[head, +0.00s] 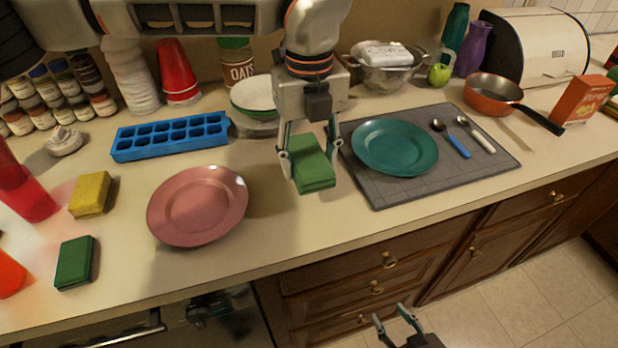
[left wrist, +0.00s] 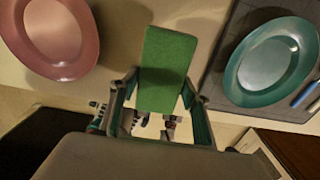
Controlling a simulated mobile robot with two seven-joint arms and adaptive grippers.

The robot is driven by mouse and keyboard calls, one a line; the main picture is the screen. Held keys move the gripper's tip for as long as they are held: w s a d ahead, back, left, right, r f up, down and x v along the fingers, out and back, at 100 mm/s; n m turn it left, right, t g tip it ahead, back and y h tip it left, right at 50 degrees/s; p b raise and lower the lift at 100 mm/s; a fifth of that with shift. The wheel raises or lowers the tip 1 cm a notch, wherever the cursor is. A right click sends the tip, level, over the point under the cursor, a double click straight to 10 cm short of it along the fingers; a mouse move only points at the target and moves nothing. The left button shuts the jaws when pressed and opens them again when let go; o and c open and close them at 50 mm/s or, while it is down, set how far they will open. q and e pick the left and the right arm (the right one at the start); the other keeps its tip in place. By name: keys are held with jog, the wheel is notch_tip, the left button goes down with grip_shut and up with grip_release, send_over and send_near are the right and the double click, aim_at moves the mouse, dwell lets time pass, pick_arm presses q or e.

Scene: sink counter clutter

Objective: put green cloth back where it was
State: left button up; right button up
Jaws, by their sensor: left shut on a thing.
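The green cloth (head: 313,172) is a folded green block between the fingers of my left gripper (head: 312,163), over the counter between the pink plate and the grey mat. My left gripper is shut on it. In the left wrist view the cloth (left wrist: 168,62) stands out past the fingertips (left wrist: 160,88). I cannot tell whether its underside touches the counter. My right gripper (head: 391,314) is open and empty, low in front of the drawers.
A pink plate (head: 197,205) lies left of the cloth. A teal plate (head: 395,147) and two utensils lie on the grey mat (head: 385,193) to the right. Behind are a blue ice tray (head: 170,136) and stacked bowls (head: 256,93). A dark green sponge (head: 75,262) and a yellow sponge (head: 91,194) lie left.

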aim_at(309, 159)
pick_arm(q)
jog(key=shift+f, duration=2.65)
jog(key=shift+f, duration=0.2)
jog(key=o, duration=1)
jog(key=shift+r, duration=0.1)
notch_tip(309, 159, up, 12)
jog(key=shift+r, duration=0.15)
jog(key=shift+s, duration=0.1)
